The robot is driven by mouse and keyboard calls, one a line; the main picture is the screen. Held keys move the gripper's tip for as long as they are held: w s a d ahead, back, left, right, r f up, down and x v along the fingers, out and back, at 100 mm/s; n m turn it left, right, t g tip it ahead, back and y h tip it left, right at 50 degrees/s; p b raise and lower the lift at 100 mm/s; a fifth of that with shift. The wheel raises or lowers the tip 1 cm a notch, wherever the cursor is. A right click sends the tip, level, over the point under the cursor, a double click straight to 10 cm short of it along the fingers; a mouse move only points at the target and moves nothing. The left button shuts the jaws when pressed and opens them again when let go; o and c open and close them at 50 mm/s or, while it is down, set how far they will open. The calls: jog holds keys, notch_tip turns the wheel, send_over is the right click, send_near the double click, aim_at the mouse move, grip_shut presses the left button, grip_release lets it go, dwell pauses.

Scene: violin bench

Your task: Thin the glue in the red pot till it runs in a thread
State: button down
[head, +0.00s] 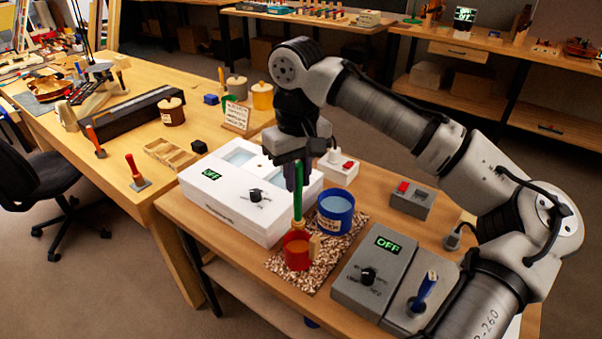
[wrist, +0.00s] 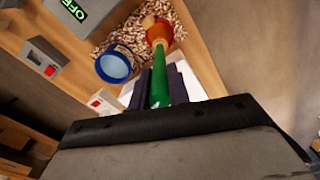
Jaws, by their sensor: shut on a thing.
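The red pot (head: 297,255) stands on a speckled mat (head: 322,277), with a pale block or handle at its right side. My gripper (head: 294,180) is above it, shut on an upright green stick (head: 298,200). The stick reaches down to the pot's mouth; its lower tip is hidden, and I cannot tell how deep it goes. The wrist view shows my gripper's fingers (wrist: 160,88) around the green stick (wrist: 159,75), which points at the red pot (wrist: 158,33). A blue pot (head: 335,213) with bluish contents stands close behind and right. The glue's thickness cannot be told.
A white bath unit (head: 235,208) with a dial and OFF display stands left of the mat. A grey unit (head: 375,275), also reading OFF, stands right, beside a blue-handled tool (head: 427,287). Behind are a white red-buttoned box (head: 340,170) and a grey switch box (head: 410,200).

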jog(key=b, duration=0.4)
send_over(298, 220)
jog(key=f, duration=0.4)
jog(key=shift+w+f, duration=0.3)
jog(key=shift+w, duration=0.05)
jog(key=shift+f+b, duration=1.05)
jog(key=shift+f, duration=2.1)
